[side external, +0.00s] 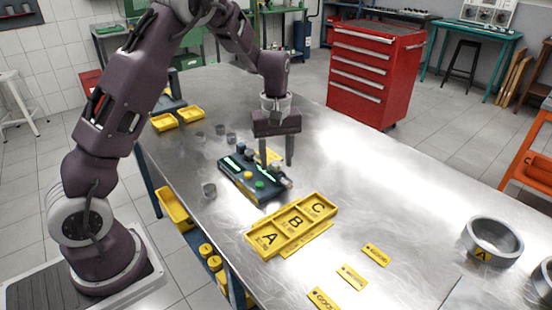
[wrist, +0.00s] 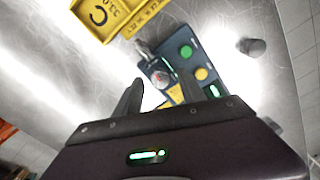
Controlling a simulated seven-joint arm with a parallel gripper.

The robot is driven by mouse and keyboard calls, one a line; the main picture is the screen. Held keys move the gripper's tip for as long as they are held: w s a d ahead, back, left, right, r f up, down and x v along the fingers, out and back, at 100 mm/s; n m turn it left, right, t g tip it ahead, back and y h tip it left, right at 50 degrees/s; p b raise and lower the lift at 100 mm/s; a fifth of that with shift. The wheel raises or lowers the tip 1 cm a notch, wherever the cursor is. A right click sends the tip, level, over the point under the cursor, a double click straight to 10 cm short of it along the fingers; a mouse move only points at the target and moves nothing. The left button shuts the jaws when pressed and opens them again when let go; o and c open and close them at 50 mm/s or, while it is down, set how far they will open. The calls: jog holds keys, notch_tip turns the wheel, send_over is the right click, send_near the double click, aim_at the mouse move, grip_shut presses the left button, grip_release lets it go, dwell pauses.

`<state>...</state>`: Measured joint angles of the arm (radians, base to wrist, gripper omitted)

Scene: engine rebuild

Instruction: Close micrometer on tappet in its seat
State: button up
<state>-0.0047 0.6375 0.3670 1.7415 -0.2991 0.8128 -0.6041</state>
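The micrometer (side external: 238,178) is a dark blue box with green and yellow buttons, lit green displays and metal fittings. It sits on the steel table and also shows in the wrist view (wrist: 203,57). My gripper (side external: 277,165) is above the box's far right side, pointing down. In the wrist view the open fingers (wrist: 160,88) lie on either side of a round metal part (wrist: 160,79) at the box's edge. I cannot tell whether this is the tappet in its seat. The fingers partly hide the box.
Several small grey cylinders, one at the box's left (side external: 209,190), stand on the table. A yellow tray (side external: 270,243) marked A, B, C lies in front. Yellow labels (side external: 375,255) and a metal ring (side external: 492,241) are at right. The table's right middle is clear.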

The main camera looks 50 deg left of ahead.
aim_at(276, 163)
notch_tip(276, 163, up, 7)
dwell(0.6)
jog(key=shift+s+r, duration=0.1)
jog(key=s+d+r+m+t+h, duration=0.1)
jog(key=s+d+r+m, duration=0.3)
jog(key=s, duration=0.3)
jog(key=s+d+r+m+t, duration=0.2)
jog(key=s+d+r, duration=0.1)
jog(key=s+r, duration=0.35)
jog(key=s+d+m+t, duration=0.1)
jog(key=s+m, duration=0.2)
jog(key=s, duration=0.3)
jog(key=s+d+f+m+t+y, duration=0.1)
jog(key=s+d+m, duration=0.1)
jog(key=s, duration=0.5)
jog(key=shift+s+d+m+t, duration=0.25)
jog(key=shift+s+m+t, duration=0.05)
jog(key=shift+m, duration=0.6)
jog(key=shift+w+r, duration=0.1)
dwell(1.1)
